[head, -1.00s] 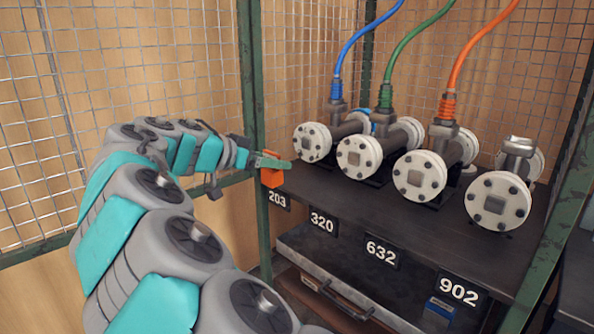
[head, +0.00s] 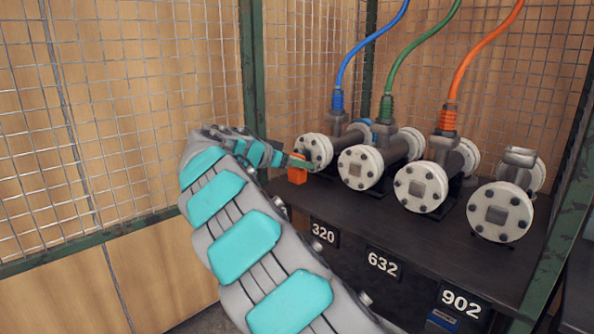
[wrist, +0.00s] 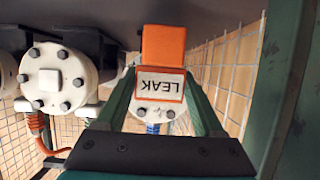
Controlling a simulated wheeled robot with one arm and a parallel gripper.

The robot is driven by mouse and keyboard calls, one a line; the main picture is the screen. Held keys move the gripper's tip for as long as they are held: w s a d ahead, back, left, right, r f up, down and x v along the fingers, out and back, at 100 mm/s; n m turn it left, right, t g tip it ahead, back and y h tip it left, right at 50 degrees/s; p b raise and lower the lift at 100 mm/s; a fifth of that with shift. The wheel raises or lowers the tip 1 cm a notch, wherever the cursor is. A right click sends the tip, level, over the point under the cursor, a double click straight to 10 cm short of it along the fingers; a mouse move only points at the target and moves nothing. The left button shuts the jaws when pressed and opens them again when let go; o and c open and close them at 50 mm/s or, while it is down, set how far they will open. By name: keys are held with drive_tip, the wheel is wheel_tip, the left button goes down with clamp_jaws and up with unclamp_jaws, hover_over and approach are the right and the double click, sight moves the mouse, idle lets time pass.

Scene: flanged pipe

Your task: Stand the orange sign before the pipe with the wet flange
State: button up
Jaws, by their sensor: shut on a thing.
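My gripper (head: 301,163) is shut on the orange sign (head: 296,176) at the left end of the dark shelf. In the wrist view the sign (wrist: 163,48) sits between my two fingers (wrist: 163,88), with a white panel reading LEAK. The sign is in front of the leftmost pipe (head: 322,146), which has a blue hose, and partly covers its flange. I cannot tell whether the sign touches the shelf. To the right are a green-hose pipe (head: 360,168), an orange-hose pipe (head: 420,187) and a hoseless pipe (head: 500,212). I cannot make out wetness on any flange.
The dark shelf (head: 440,232) has plates 320 (head: 324,234), 632 (head: 384,263) and 902 (head: 465,304) on its front. A green post (head: 252,75) and wire mesh (head: 130,110) stand left of it. The shelf strip before the flanges is clear.

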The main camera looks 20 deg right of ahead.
drive_tip(key=shift+f, duration=1.05)
drive_tip(key=shift+f, duration=0.2)
drive_tip(key=o, duration=1.4)
drive_tip(key=shift+o, duration=0.2)
drive_tip(key=shift+r, duration=0.2)
drive_tip(key=v, duration=1.2)
